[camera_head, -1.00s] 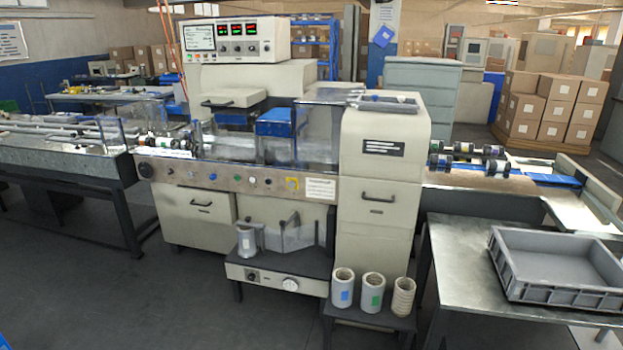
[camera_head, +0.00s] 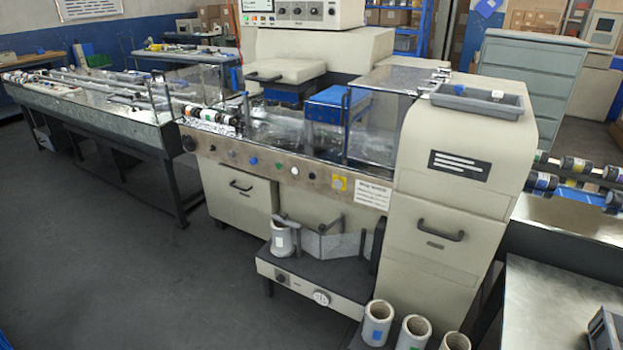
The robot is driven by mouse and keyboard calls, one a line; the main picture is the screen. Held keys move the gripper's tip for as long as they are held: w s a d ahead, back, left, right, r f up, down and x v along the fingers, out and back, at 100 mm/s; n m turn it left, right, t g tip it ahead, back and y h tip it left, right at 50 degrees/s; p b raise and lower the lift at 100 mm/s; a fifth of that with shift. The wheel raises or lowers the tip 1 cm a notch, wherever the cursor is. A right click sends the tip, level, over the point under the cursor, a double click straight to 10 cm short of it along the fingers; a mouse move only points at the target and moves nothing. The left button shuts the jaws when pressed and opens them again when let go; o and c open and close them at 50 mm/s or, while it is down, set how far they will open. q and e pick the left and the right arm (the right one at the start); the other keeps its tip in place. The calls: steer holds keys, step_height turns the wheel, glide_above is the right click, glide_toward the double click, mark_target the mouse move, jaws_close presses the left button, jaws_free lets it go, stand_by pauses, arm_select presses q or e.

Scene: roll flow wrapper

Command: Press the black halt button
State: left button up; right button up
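The wrapping machine's front control panel (camera_head: 265,166) carries a row of small buttons and knobs. A large black round knob (camera_head: 188,143) sits at its left end. The button labels are too small to read, so I cannot tell which dark control is the halt button.
A low stand (camera_head: 315,277) with a paper roll (camera_head: 282,237) juts out below the panel. Several rolls (camera_head: 377,322) stand at the front right. A long conveyor table (camera_head: 95,112) extends left. The grey floor (camera_head: 130,270) at front left is clear.

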steer(key=shift+s+a, duration=0.25)
steer(key=shift+a, duration=0.1)
steer(key=shift+s+a, duration=0.15)
steer(key=shift+c, duration=1)
steer(key=shift+s, duration=0.15)
jaws_close()
arm_select(q)
steer(key=shift+s, duration=0.75)
arm_select(e)
steer(key=shift+w+d, duration=0.2)
steer(key=shift+w, duration=0.1)
arm_select(q)
steer(key=shift+w, duration=0.1)
arm_select(e)
steer(key=shift+d, duration=0.25)
